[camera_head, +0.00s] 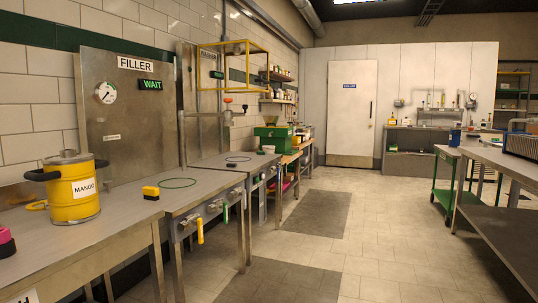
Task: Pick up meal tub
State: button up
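I cannot make out anything marked as a meal tub in the head view. The nearest large container is a yellow pot (73,196) labelled MANGO, with a grey lid and black handles. It stands upright on the metal counter (110,218) at the left. A green box (272,136) stands further along the left wall, too small to identify as a tub. My gripper is not in view.
A metal table (500,165) is on the right. The tiled floor (375,235) between is clear, up to a closed door (352,110).

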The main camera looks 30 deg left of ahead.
aim_at(270, 149)
jog(key=u, duration=0.15)
jog(key=i, duration=2.95)
jog(key=i+j+u, duration=0.15)
jog(key=i, duration=1.45)
jog(key=i+l, duration=0.2)
jog(key=i, duration=1.35)
jog(key=i+j+u, duration=0.2)
jog(key=i+u, duration=0.2)
jog(key=i, duration=0.85)
jog(key=i+l+u, duration=0.2)
jog(key=i+u, duration=0.15)
jog(key=i, duration=0.85)
jog(key=i+l+u, duration=0.2)
jog(key=i, duration=1.7)
jog(key=j+u, duration=0.15)
jog(key=u, duration=0.25)
jog(key=j+u, duration=0.15)
jog(key=u, duration=0.3)
jog(key=j+u, duration=0.2)
jog(key=u, duration=0.2)
jog(key=j+u, duration=0.1)
jog(key=u, duration=0.35)
jog(key=i+j+u, duration=0.1)
jog(key=u, duration=0.3)
